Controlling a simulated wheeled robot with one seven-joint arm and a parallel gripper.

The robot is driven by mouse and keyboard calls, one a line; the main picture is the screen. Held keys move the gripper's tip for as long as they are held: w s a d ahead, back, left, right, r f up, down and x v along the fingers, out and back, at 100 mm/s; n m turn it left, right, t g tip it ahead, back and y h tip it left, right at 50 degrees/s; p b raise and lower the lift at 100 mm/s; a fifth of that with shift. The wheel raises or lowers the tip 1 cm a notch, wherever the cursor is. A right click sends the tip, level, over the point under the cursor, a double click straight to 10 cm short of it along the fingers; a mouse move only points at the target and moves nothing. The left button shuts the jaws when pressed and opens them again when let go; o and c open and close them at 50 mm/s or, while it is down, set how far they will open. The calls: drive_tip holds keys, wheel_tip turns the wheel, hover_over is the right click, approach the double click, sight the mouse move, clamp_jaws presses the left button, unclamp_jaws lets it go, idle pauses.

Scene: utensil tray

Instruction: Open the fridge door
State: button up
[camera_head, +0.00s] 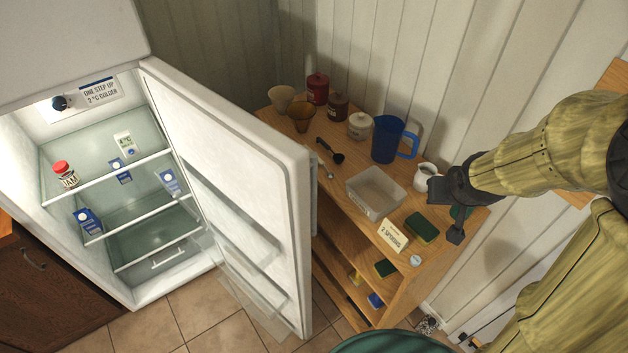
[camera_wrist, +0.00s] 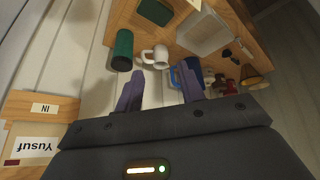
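The white fridge (camera_head: 75,45) stands at the left in the head view. Its door (camera_head: 225,150) is swung wide open, and the lit inside with its shelves shows. A grey strip (camera_head: 314,190), perhaps the handle, shows at the door's outer edge; most of the door's outer face is hidden. My gripper (camera_head: 445,213) is well to the right of the door, over the right end of the wooden shelf unit. In the wrist view my gripper (camera_wrist: 160,78) has its dark fingers apart with nothing between them. The fridge is not in the wrist view.
The wooden shelf unit (camera_head: 335,225) stands close behind the door. It holds a clear bin (camera_head: 375,192), a blue jug (camera_head: 392,140), a white mug (camera_head: 425,176), jars and sponges. A wooden cabinet (camera_head: 40,280) is at the left. Tiled floor (camera_head: 195,305) is clear before the fridge.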

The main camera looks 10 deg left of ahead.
drive_tip(key=w+a+r+n+t+y+b, duration=0.2)
drive_tip(key=w+a+n+y, duration=0.4)
drive_tip(key=w, duration=0.5)
drive_tip(key=w+a+r+n+t+y+b, duration=0.1)
drive_tip(key=w+a+r+n+t+y, duration=0.25)
drive_tip(key=w+a, duration=0.5)
drive_tip(key=s+f+n+g+y+b, duration=0.1)
drive_tip(key=s+f+n+g+y, duration=0.2)
drive_tip(key=g, duration=0.7)
drive_tip(key=s+f+n+g+y+b, duration=0.2)
drive_tip(key=s+f+n+g, duration=0.4)
drive_tip(key=n+g, duration=0.3)
drive_tip(key=shift+s+d+f+n+g+y, duration=0.2)
drive_tip(key=shift+f+n+g+y, duration=0.25)
drive_tip(key=shift+g+y, duration=0.3)
